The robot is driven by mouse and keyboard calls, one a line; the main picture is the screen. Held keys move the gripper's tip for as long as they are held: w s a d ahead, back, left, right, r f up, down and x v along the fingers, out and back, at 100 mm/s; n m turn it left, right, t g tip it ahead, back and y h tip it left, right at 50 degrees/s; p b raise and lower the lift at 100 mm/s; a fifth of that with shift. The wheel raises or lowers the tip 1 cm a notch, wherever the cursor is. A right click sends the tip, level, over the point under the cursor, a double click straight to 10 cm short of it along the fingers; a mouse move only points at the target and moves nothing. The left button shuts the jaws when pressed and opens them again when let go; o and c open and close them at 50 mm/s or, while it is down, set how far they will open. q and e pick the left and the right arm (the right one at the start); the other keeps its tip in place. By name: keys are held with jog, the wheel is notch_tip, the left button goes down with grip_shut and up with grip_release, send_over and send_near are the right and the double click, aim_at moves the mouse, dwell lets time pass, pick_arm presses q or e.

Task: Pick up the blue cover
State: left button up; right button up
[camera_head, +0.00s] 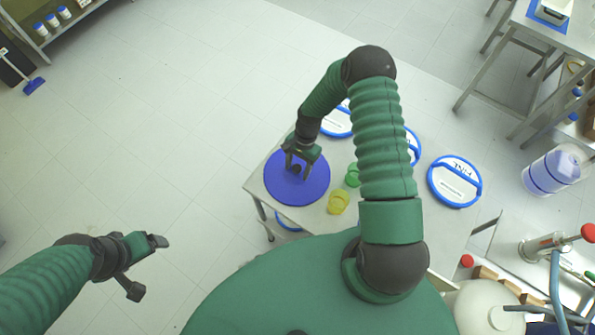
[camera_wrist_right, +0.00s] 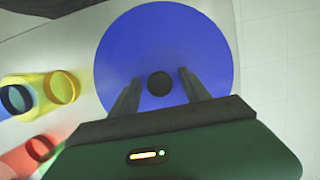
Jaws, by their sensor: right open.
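The blue cover (camera_head: 305,191) is a flat round disc lying at the left corner of the table. It also shows in the right wrist view (camera_wrist_right: 165,40), with a dark round knob (camera_wrist_right: 160,84) at its middle. My right gripper (camera_head: 298,170) is over the cover. In the right wrist view its two fingers (camera_wrist_right: 158,80) are open, one on each side of the knob, with a gap to it; whether they are down at its height I cannot tell. My left gripper (camera_head: 150,265) is away from the table at lower left, its fingers apart and empty.
The table (camera_head: 258,187) also holds a yellow cup (camera_head: 339,202), a green cup (camera_head: 353,175) and several white lids with blue rims, one at right (camera_head: 455,192). My right arm hides part of the table. The floor left of the table is clear.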

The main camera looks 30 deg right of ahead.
jog(key=shift+d, duration=0.1)
jog(key=shift+c, duration=1.4)
jog(key=shift+a, duration=0.35)
grip_shut()
jog(key=shift+d, duration=0.15)
